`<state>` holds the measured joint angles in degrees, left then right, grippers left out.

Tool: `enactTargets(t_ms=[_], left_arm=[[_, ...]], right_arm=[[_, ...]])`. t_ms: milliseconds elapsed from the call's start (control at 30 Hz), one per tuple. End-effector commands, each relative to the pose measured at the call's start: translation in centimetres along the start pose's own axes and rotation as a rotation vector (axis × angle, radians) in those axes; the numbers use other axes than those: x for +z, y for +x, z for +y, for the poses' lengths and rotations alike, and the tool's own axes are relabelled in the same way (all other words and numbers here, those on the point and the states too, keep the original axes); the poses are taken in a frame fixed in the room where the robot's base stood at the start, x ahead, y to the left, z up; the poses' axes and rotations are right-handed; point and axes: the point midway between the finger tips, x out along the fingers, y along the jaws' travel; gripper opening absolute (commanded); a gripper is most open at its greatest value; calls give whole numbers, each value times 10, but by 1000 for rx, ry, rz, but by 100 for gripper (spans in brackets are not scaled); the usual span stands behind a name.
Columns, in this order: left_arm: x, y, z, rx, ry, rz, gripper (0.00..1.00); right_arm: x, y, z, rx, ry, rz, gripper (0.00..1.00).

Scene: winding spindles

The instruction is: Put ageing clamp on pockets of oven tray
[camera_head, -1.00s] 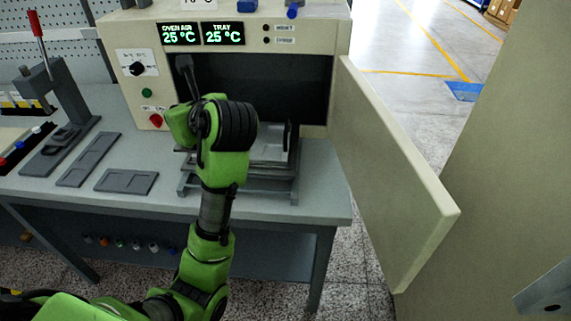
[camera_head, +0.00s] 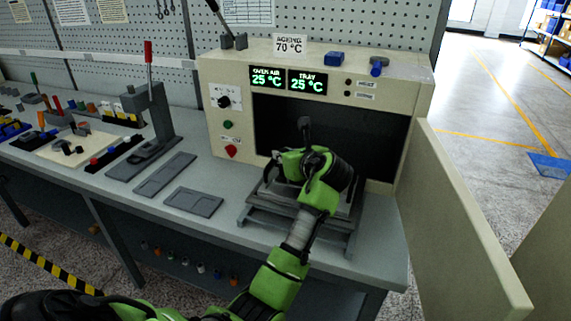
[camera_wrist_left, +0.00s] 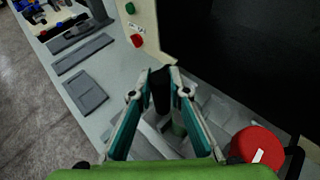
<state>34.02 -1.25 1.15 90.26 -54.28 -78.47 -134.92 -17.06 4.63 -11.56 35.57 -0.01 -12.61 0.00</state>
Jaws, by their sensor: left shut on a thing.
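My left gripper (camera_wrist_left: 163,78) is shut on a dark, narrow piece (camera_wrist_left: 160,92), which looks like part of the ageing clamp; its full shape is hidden. In the head view my left wrist is over the grey oven tray (camera_head: 345,207), in front of the open oven (camera_head: 385,140). A dark upright piece (camera_head: 304,128) shows just beyond the wrist there. The fingers are mostly hidden in that view. In the wrist view, pale tray parts (camera_wrist_left: 148,142) lie below the fingers. I cannot tell whether the held piece touches the tray; its pockets are not clear. My right gripper is out of view.
The open oven door (camera_head: 455,225) stands to the right of the tray. Flat grey plates (camera_head: 194,202) lie left of it, with a red-handled press (camera_head: 150,110) farther left. A red round part (camera_wrist_left: 258,148) shows close by in the wrist view.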

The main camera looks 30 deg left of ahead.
Motion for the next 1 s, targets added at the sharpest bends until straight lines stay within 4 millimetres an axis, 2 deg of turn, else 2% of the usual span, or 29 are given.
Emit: enactTargets(t_ms=[233,467,800,833,867,1000], left_arm=[[-6,10,-7,-2,-3,-3,0],[-33,21,-7,-3,-2,-2,0],[-36,22,-7,-2,-2,-4,0],[-38,23,-7,-1,-1,-1,24],[-38,23,-7,-1,-1,-1,32],[-38,23,-7,-1,-1,0,33]], right_arm=[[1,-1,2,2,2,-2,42],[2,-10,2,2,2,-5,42],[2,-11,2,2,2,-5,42],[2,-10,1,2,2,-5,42],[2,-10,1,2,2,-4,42],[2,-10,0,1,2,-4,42]])
